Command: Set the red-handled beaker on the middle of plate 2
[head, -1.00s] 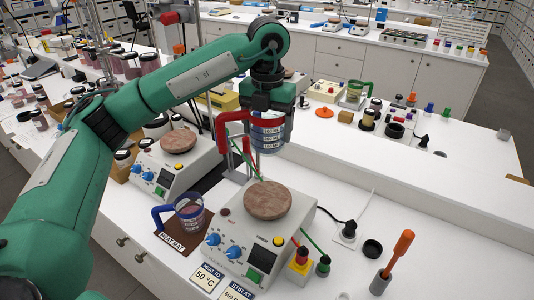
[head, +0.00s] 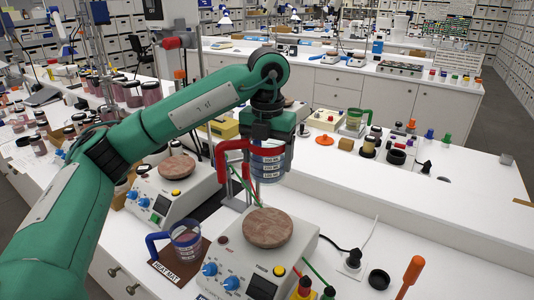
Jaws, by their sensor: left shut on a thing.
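The red-handled beaker is held upright by my left gripper (head: 268,142), which is shut on it near its rim. Its clear body with blue printed bands (head: 267,164) hangs below the fingers, and its red handle (head: 222,160) points left. The beaker appears above and behind the round brown top of the near hotplate (head: 269,228), apart from it. A second hotplate with a similar round top (head: 176,168) stands further left. I cannot read which one is plate 2. My right gripper is not in view.
A blue-handled beaker (head: 186,243) stands on the brown heat mat (head: 165,270) left of the near hotplate. An orange-handled tool (head: 412,274), a black cap (head: 379,279) and cables are at its right. A green-handled beaker (head: 354,121) and several jars stand behind.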

